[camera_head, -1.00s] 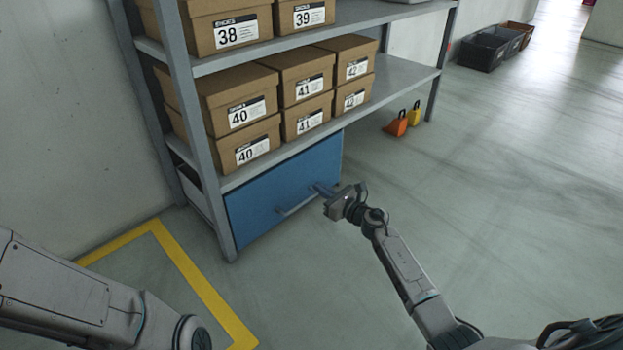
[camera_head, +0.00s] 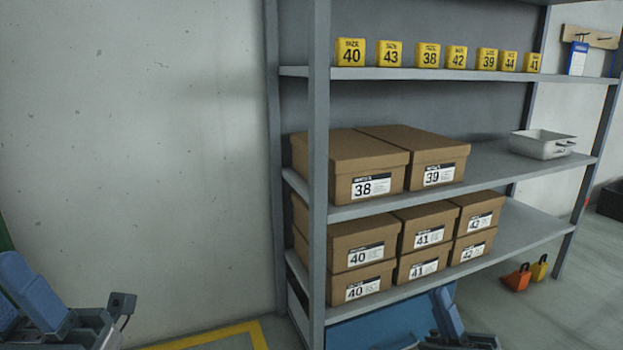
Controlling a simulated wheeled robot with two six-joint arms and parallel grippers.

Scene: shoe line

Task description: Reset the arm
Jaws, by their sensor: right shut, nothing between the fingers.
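My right gripper (camera_head: 445,312) points up at the bottom edge, right of centre, in front of the blue drawer (camera_head: 375,329) under the shelf. Its blue fingers are shut with nothing between them. My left gripper (camera_head: 32,288) is at the lower left corner, in front of the bare wall. Its blue fingers are partly cut off by the picture's edge, so I cannot tell whether it is open. Most of both arms is out of view.
A grey shelf rack (camera_head: 319,180) holds brown shoe boxes (camera_head: 362,240) labelled 38 to 42. Yellow number blocks (camera_head: 429,55) line the upper shelf. A white bin (camera_head: 542,144) sits on the right. Orange (camera_head: 517,278) and yellow (camera_head: 539,268) objects stand on the floor.

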